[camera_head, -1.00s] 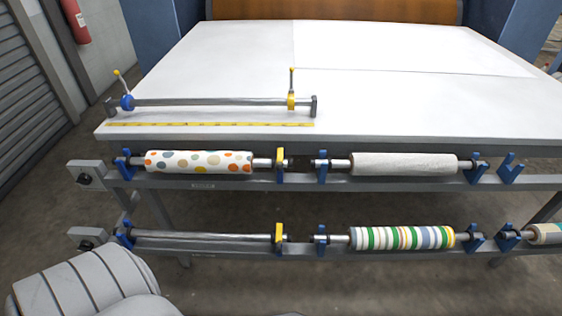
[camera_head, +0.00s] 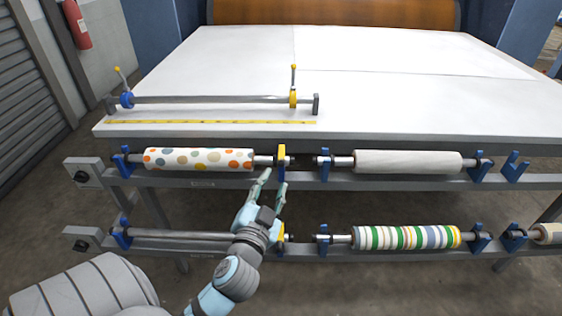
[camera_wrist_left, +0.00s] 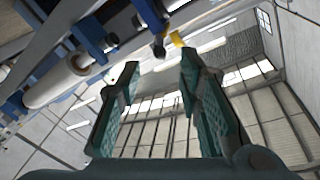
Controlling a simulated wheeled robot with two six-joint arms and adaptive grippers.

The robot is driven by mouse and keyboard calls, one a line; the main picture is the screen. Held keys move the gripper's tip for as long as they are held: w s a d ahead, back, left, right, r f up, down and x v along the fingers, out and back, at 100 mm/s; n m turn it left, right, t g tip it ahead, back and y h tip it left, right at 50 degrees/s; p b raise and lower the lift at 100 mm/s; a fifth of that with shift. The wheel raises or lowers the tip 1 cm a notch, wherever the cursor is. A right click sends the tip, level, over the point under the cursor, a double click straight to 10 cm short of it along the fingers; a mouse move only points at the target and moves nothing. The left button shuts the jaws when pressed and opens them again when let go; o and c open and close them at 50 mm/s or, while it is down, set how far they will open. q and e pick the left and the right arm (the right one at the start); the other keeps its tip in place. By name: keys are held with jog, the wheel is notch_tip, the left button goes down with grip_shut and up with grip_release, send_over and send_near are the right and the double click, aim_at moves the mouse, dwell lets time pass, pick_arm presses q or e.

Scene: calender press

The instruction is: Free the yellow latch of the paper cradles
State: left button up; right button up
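The upper yellow latch (camera_head: 281,152) stands at the right end of the upper-left cradle pair, by the shaft end of the dotted paper roll (camera_head: 198,160). The lower yellow latch (camera_head: 281,242) is partly hidden behind my arm, at the right end of an empty bar (camera_head: 175,234). My left gripper (camera_head: 271,182) is open and empty, its fingertips just below and in front of the upper latch. In the left wrist view the spread fingers (camera_wrist_left: 150,68) point up, with a yellow piece (camera_wrist_left: 177,39) beyond them, apart from both. My right gripper is not in view.
Blue cradles (camera_head: 323,164) hold a white roll (camera_head: 408,162) above and a striped roll (camera_head: 405,238) below, to the right. A white table (camera_head: 400,105) lies behind, carrying a bar stand (camera_head: 210,100) and a yellow ruler (camera_head: 210,122).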

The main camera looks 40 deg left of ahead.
aim_at(281, 161)
pick_arm(q)
jog(key=x, duration=0.9)
jog(key=shift+a+f, duration=0.1)
grip_shut()
